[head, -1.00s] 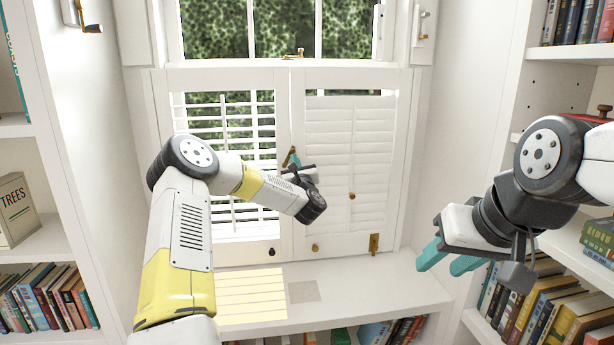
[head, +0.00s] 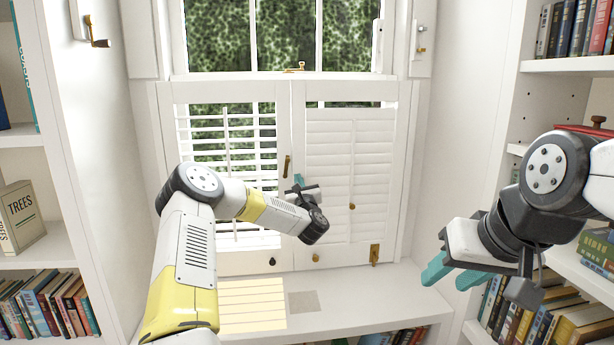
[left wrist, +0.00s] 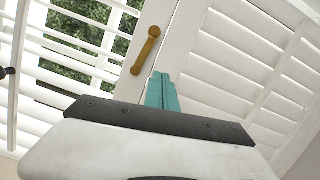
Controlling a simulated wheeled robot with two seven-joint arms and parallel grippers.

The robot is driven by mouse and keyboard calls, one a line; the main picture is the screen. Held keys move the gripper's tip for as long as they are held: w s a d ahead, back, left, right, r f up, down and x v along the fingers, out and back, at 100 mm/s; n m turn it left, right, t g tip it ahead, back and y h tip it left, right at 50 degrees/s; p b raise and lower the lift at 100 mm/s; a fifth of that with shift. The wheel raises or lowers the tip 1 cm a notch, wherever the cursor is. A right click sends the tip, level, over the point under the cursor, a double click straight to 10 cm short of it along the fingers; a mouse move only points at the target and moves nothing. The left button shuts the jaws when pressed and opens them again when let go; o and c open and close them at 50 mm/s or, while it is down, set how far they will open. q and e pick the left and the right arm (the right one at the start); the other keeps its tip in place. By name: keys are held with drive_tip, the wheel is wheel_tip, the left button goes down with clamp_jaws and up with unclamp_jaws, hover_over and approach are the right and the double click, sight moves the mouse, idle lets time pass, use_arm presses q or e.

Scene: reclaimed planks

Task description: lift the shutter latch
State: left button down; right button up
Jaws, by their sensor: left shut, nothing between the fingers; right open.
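The shutter latch looks to be the small brass bar (head: 287,166) at the middle stiles between the two white shutter panels; it stands nearly upright, in line with the stile. It also shows in the left wrist view (left wrist: 146,50). My left gripper (head: 299,180) is just right of and below the bar; its teal fingertips (left wrist: 161,88) are shut together, empty, and appear apart from it. The left panel (head: 226,150) has open slats; the right panel (head: 345,165) has its slats closed. My right gripper (head: 448,270) is open and empty, at the right.
Brass knobs (head: 316,258) and a brass fitting (head: 375,254) sit low on the panels. Bookshelves stand on both sides; my right arm is close to the right one (head: 560,66).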

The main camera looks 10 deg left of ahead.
use_arm(q)
drive_tip(key=v, duration=0.9)
drive_tip(key=shift+s+d+r, duration=0.15)
drive_tip(key=shift+d+r, duration=0.15)
